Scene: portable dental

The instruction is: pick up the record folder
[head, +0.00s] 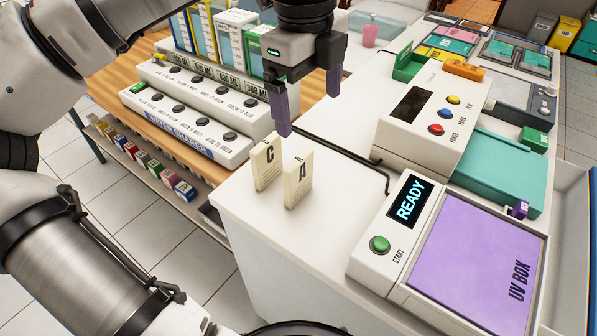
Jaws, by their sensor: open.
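Two small cream upright folders stand on the white counter (262,222). One is marked "C" (265,168) and the other, nearer and to its right, is marked "A" (298,183). Both look like record folders; I cannot tell which one is the task's. My gripper (308,112) hangs above and slightly behind them, pointing down. Its two purple fingers are apart, with nothing visible between them. The left fingertip shows just above the top of the "C" folder in the picture; I cannot tell the exact gap.
A UV box (470,255) with a purple lid and a "READY" display stands at right. Behind it are a white device with buttons (435,115) and a teal tray (500,172). A water shaper (185,132) stands at left. A dark cable crosses the counter behind the folders.

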